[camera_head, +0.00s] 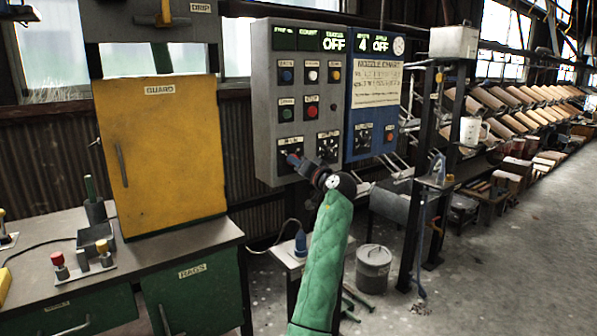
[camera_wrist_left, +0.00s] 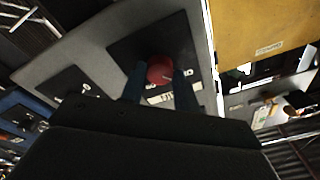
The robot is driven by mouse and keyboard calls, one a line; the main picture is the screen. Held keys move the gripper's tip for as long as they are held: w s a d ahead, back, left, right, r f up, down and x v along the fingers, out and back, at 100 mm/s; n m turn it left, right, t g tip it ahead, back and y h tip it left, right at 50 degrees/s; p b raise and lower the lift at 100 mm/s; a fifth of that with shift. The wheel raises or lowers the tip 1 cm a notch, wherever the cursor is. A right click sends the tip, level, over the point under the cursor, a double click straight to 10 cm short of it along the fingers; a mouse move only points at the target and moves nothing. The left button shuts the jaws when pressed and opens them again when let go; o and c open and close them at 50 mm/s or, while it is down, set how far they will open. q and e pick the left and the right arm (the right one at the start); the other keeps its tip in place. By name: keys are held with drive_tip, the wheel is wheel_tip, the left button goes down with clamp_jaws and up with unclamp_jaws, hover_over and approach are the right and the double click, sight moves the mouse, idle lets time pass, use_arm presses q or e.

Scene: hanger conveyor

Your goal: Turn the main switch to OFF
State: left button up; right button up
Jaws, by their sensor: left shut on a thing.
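The grey control cabinet (camera_head: 262,100) carries the main switch (camera_head: 283,144), a dark square plate at its lower left. In the head view my left gripper (camera_head: 296,162) covers much of this switch. In the left wrist view the switch's round red knob (camera_wrist_left: 160,66) sits on a black plate, between the two fingers of my left gripper (camera_wrist_left: 160,88). The fingers are shut on the knob from either side. A white label on the plate is partly hidden by the fingers, so I cannot read the switch position. My right gripper is in neither view.
Buttons and another selector (camera_head: 328,146) sit close beside the main switch. A blue panel (camera_head: 372,100) adjoins on the right. The yellow guard door (camera_head: 160,150) and workbench (camera_head: 180,254) stand to the left. Open floor (camera_head: 500,270) lies at the right.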

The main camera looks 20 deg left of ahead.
use_arm(q)
drive_tip(key=shift+f+n+b, duration=0.2)
drive_tip(key=shift+n+b, duration=0.2)
drive_tip(key=o, duration=1)
drive_tip(key=shift+r, duration=0.1)
drive_tip(key=shift+v, duration=3.85)
